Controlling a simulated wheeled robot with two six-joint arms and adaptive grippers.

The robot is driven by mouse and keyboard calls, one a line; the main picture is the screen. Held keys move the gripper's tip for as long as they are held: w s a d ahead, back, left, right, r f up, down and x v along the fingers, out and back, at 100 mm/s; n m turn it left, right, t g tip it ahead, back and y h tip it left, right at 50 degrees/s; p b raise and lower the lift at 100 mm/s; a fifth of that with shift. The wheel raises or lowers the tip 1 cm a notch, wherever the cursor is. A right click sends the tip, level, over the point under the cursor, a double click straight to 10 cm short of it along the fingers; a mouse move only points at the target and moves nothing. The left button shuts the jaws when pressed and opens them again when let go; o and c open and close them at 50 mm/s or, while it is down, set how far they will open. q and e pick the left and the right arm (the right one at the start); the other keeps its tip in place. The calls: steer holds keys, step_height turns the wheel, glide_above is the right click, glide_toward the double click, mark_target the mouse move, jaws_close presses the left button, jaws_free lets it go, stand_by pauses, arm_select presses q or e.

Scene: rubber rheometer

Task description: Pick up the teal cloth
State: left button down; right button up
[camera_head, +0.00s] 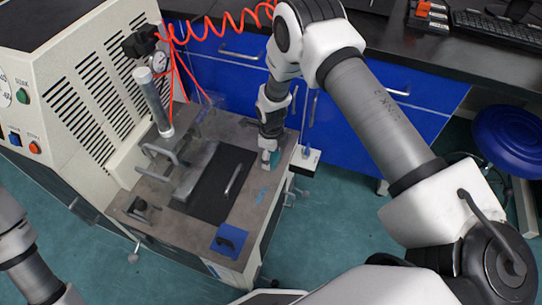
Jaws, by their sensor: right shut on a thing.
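The teal cloth (275,160) shows as a small patch at the far right corner of the grey worktop. My right gripper (269,153) points down there and is shut on the cloth. The fingers hide most of the cloth, and I cannot tell whether it still touches the worktop. Only a link of my left arm shows at the lower left; its gripper is out of view.
The worktop (258,200) carries a black mat (208,205) with a metal tool (233,180), metal handles (160,160) and a blue pad (229,241). A beige machine (95,90) stands left. Blue cabinets (225,65) stand behind; a blue stool (515,135) is right.

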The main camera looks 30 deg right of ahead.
steer(key=shift+r, duration=0.5)
step_height(320, 180, up, 3)
steer(key=shift+f+p, duration=0.2)
steer(key=shift+p, duration=0.25)
steer(key=s+a+r+b, duration=0.1)
steer(key=s+b, duration=1.1)
steer(key=s, duration=0.4)
steer(key=shift+a, duration=0.15)
steer(key=shift+c, duration=0.4)
